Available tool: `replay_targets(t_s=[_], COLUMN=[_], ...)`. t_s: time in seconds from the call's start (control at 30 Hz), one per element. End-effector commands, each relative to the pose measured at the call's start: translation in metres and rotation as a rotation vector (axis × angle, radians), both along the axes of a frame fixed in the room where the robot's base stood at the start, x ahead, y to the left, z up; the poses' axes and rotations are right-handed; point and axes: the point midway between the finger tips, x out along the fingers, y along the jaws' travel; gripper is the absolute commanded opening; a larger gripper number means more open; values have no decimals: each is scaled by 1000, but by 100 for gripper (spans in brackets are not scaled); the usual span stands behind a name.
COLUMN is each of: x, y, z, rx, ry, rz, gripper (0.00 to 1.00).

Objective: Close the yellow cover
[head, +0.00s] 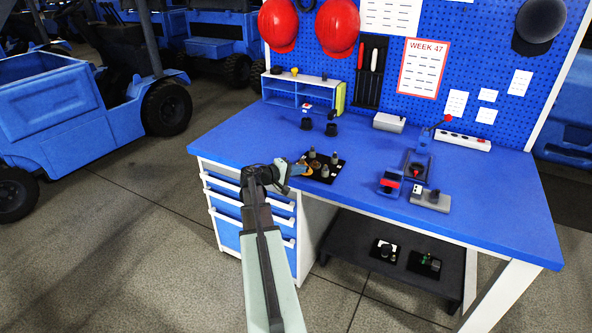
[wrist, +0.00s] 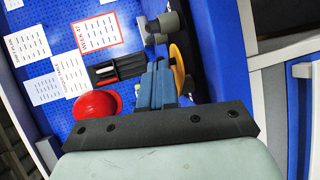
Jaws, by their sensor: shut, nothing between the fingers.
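The yellow cover appears to be the orange-yellow disc (head: 306,171) at the left side of a black plate (head: 325,178) with several grey posts. In the wrist view the disc (wrist: 178,68) stands edge-on just right of my fingertips. My gripper (head: 296,168) is shut and empty, over the front left of the blue bench. In the wrist view its blue-grey fingers (wrist: 158,72) are together, beside the disc. I cannot tell whether they touch it. My gripper partly hides the plate's left side, and the cover's hinge cannot be made out.
Two dark cylinders (head: 331,129) stand behind the plate. A small blue shelf (head: 297,92) stands at the back left. The bench's front right is clear.

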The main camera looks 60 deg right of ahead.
Motion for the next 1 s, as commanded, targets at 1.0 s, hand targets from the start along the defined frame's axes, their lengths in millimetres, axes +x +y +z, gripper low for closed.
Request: replay_targets(t_s=[1.0], x=[-40], y=[-25], z=[-3], rx=[18], ry=[-5], rz=[698], gripper=[0])
